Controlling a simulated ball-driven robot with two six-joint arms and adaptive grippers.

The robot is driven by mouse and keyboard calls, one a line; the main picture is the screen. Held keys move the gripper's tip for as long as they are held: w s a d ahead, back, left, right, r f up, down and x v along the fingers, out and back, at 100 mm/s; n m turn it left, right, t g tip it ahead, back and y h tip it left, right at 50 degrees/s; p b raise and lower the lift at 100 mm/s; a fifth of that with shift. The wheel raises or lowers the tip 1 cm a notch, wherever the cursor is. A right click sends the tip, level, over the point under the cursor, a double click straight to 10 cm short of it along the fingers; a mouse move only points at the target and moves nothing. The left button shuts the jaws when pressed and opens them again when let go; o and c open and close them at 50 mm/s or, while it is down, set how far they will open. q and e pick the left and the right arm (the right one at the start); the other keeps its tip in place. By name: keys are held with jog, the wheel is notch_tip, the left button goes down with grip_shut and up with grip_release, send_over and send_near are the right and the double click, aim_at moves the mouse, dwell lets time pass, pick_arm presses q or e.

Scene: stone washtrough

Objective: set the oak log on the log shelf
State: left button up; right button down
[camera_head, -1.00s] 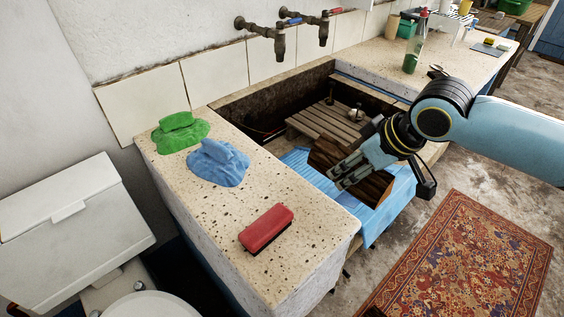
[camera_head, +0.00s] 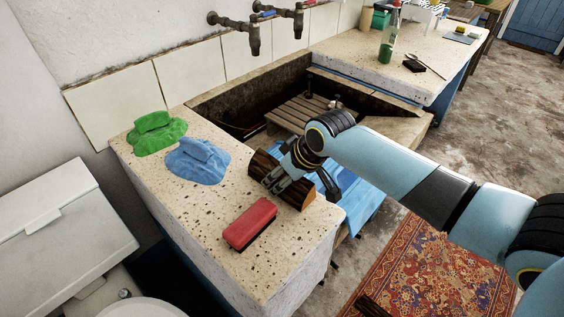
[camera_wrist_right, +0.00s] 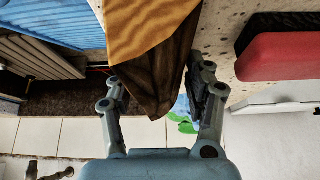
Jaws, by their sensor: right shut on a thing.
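The oak log (camera_head: 262,167), brown with dark bark and a paler cut end, is in my right gripper (camera_head: 281,181). It is over the inner edge of the speckled stone counter, beside the red brush. I cannot tell whether it touches the stone. In the right wrist view the log (camera_wrist_right: 150,45) comes down between the two fingers of my right gripper (camera_wrist_right: 157,85), its grained end face toward the top. My left gripper is not in view. I cannot make out a log shelf for certain.
The red brush (camera_head: 250,222) lies close to the log on the speckled counter (camera_head: 212,235). Blue (camera_head: 197,163) and green (camera_head: 155,133) cloths lie farther left. A patterned rug (camera_head: 435,270) covers the floor.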

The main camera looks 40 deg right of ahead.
jog(key=shift+f, duration=0.1)
jog(key=c, duration=0.5)
grip_release()
